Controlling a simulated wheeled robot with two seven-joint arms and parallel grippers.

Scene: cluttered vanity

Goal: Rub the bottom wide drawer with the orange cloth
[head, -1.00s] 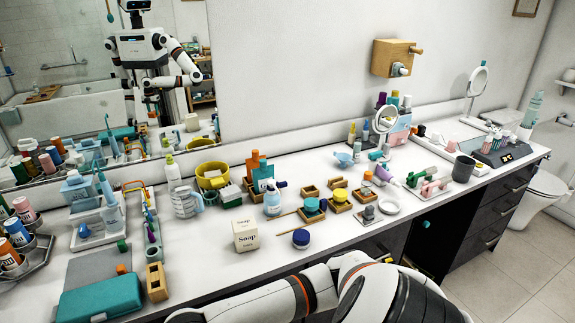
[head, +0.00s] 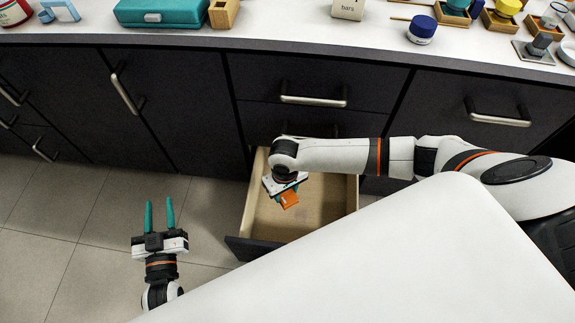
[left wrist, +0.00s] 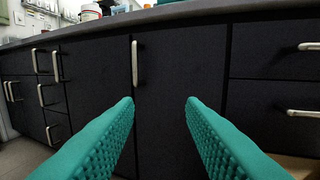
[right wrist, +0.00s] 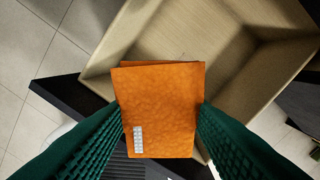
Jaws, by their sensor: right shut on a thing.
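The bottom wide drawer (head: 330,205) is pulled open below two closed drawers; its wooden inside looks empty. It also shows in the right wrist view (right wrist: 180,35). My right gripper (head: 287,190) is over the open drawer, pointing down, shut on the folded orange cloth (right wrist: 160,105). The cloth also shows in the head view (head: 290,198). I cannot tell whether it touches the drawer. My left gripper (head: 160,215) is open and empty, left of the drawer over the floor. Its teal fingers (left wrist: 160,120) face the dark cabinet front.
Closed dark drawers with metal handles (head: 313,101) stand above the open one. A cabinet door with a long handle (head: 126,93) is to the left. The countertop holds a teal case (head: 160,12) and a blue-lidded jar (head: 421,29). The tiled floor (head: 100,215) at left is clear.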

